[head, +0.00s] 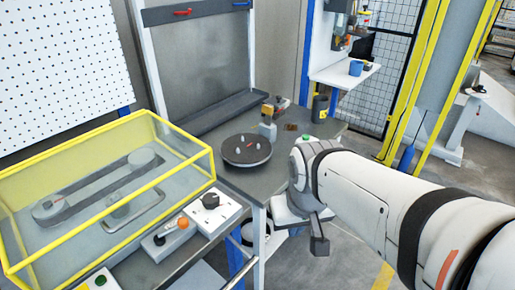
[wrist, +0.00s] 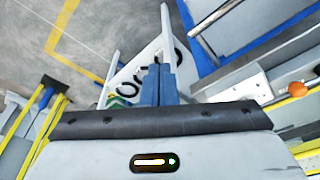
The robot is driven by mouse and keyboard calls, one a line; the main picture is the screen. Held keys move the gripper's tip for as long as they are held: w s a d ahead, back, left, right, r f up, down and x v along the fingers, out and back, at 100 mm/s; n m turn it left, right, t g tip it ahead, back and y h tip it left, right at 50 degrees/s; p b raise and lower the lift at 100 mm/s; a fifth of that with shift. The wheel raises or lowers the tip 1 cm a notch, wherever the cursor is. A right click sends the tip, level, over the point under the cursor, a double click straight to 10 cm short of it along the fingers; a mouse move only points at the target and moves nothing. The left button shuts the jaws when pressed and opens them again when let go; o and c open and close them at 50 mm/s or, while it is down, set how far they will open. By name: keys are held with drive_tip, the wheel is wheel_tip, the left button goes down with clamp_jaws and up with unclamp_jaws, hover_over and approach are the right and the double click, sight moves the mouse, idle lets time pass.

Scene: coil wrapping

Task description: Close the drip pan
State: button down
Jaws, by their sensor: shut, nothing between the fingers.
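My gripper (head: 319,243) is at the right of the work table in the head view, low beside the table's right edge and pointing down. In the wrist view its two blue fingers (wrist: 158,84) are together and hold nothing. No part is clearly recognisable as the drip pan. A long dark tray (head: 228,113) runs along the foot of the upright grey panel at the back of the table. A white tray-like surface (wrist: 134,72) with black rings and coloured cables lies beyond the fingers in the wrist view. I cannot tell whether either is the pan.
A dark round turntable (head: 246,151) with small pegs sits on the grey table (head: 228,180). A yellow-framed clear cover (head: 190,128) stands at left, with a control box (head: 208,212) beside it. Grey floor (head: 335,265) is open at the lower right.

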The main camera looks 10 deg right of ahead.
drive_tip(key=shift+a, duration=0.15)
drive_tip(key=w+a+f+m+g+y+b, duration=0.1)
drive_tip(key=w+f+m+y+b, duration=0.1)
drive_tip(key=f+m+y+b, duration=0.4)
drive_tip(key=w+a+f+m+y+b, duration=0.1)
drive_tip(key=w+f+m+y+b, duration=0.2)
drive_tip(key=f+m+b, duration=0.6)
drive_tip(key=w+d+f+m+t+y+b, duration=0.1)
drive_tip(key=w+d+f+m+t+b, duration=0.3)
drive_tip(key=w+d+m+t+b, duration=0.25)
drive_tip(key=w+d+f+m+t+y+b, duration=0.1)
drive_tip(key=w+d+f+m+t+b, duration=0.3)
drive_tip(key=d+m+t+b, duration=0.45)
drive_tip(key=w+a+n+g+b, duration=0.1)
drive_tip(key=w+a+g+b, duration=0.1)
drive_tip(key=w+a, duration=0.5)
drive_tip(key=w, duration=0.3)
drive_tip(key=shift+w+n, duration=0.35)
drive_tip(key=shift+n, duration=0.05)
